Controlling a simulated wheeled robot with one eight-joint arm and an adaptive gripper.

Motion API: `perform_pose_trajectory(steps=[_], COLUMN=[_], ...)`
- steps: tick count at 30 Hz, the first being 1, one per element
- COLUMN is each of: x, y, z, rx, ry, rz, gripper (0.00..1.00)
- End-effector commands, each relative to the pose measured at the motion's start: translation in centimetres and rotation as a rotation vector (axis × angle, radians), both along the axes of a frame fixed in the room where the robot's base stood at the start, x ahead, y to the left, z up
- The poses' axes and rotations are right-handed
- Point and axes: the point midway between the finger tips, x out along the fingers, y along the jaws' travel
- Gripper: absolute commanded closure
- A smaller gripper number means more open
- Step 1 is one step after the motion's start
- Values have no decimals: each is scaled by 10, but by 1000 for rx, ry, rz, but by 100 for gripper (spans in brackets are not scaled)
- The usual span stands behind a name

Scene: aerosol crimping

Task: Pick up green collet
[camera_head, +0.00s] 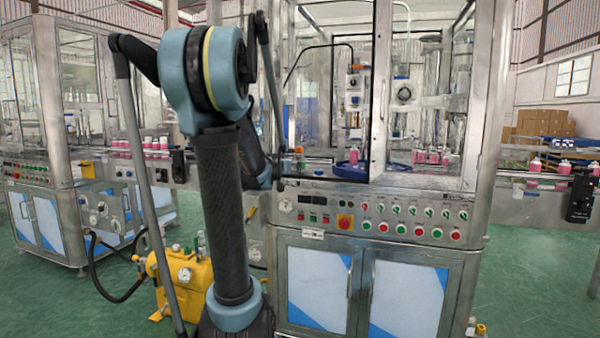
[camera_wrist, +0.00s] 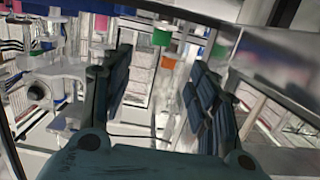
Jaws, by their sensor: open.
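A green cylindrical piece (camera_wrist: 162,36), which looks like the green collet, shows near the top middle of the wrist view. My gripper (camera_wrist: 158,68) is open, with its two dark ridged fingers apart and nothing between them. The green piece lies beyond the fingertips, roughly in line with the gap and apart from both fingers. In the head view a small green spot (camera_head: 301,163) on the machine's deck, just right of my arm, may be the same piece. My gripper is mostly hidden behind my arm there.
An orange piece (camera_wrist: 169,64) sits close to the green one. A blue round tray (camera_head: 352,166) is on the deck to the right. The machine's metal door post (camera_head: 381,90) and clear panels frame the opening. A button panel (camera_head: 390,217) runs along the front below.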

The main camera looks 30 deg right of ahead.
Motion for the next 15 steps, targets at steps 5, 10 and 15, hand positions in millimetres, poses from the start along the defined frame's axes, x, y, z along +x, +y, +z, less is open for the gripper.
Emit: perform_pose_trajectory(steps=[5,10,15], x=[13,26,40], y=[-15,-30,-46], z=[-3,-6,-9], rx=[-1,1,0], ry=[1,1,1], rz=[0,0,0], gripper=[46,46,46])
